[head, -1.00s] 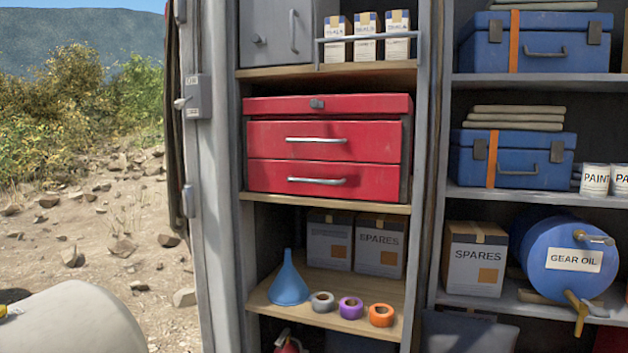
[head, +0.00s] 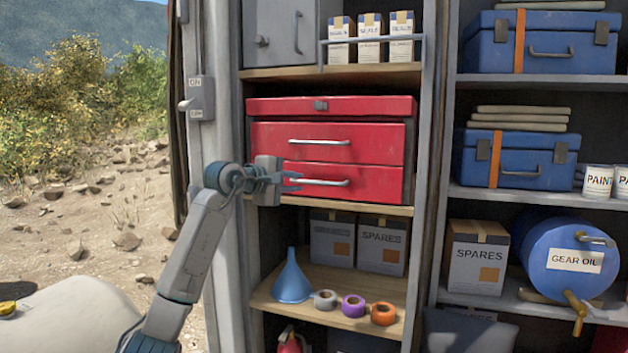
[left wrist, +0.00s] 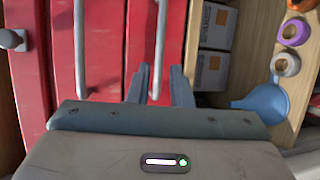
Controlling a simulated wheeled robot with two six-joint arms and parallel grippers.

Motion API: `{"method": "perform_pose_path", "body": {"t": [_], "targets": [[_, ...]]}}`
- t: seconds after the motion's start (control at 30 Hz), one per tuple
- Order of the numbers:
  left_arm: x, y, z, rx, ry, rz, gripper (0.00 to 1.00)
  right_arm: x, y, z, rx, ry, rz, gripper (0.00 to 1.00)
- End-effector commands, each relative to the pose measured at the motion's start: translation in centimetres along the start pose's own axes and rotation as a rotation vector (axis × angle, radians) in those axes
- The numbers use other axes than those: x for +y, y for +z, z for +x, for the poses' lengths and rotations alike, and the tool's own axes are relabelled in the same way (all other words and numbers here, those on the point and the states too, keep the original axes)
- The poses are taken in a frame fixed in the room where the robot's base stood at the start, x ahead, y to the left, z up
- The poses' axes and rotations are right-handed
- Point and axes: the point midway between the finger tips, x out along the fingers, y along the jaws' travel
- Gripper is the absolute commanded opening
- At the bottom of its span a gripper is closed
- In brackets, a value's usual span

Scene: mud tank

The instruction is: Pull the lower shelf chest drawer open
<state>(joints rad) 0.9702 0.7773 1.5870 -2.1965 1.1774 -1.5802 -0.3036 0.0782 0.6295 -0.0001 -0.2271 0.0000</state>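The red chest (head: 330,106) sits on a shelf, with a lid and two drawers, both shut. Its lower drawer (head: 378,182) has a silver bar handle (head: 328,183), which also shows in the left wrist view (left wrist: 161,40). The upper drawer (head: 375,140) has a similar handle. My left gripper (head: 296,181) is at the left end of the lower handle. In the left wrist view my left gripper (left wrist: 161,82) has its fingers apart, with the handle's end between them. I cannot tell if they touch it. My right gripper is not in view.
The shelf below holds spares boxes (head: 381,245), a blue funnel (head: 291,280) and tape rolls (head: 353,306). A grey cabinet post (head: 210,150) stands left of the chest. Blue cases (head: 515,160) and a gear oil drum (head: 565,258) fill shelves on the right.

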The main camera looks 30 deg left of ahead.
Motion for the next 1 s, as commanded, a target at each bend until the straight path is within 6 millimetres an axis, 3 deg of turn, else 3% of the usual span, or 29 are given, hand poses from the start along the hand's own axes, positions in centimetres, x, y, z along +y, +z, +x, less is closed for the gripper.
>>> {"method": "perform_pose_path", "body": {"t": [0.2,0.4,0.8,0.9,1.0], "targets": [[0.5,0.1,4.3,-0.004,0.001,-0.008,0.19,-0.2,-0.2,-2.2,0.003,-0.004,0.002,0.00],[0.2,0.1,7.0,-0.003,0.000,-0.007,0.19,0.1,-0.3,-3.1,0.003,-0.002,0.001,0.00],[0.0,0.0,7.9,-0.002,0.001,-0.004,0.19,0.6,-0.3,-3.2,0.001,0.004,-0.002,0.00],[0.0,0.0,7.8,-0.002,0.001,-0.004,0.01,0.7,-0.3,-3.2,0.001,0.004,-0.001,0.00],[0.0,0.0,7.8,-0.002,0.001,-0.005,0.00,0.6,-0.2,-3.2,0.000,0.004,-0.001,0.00]]}}
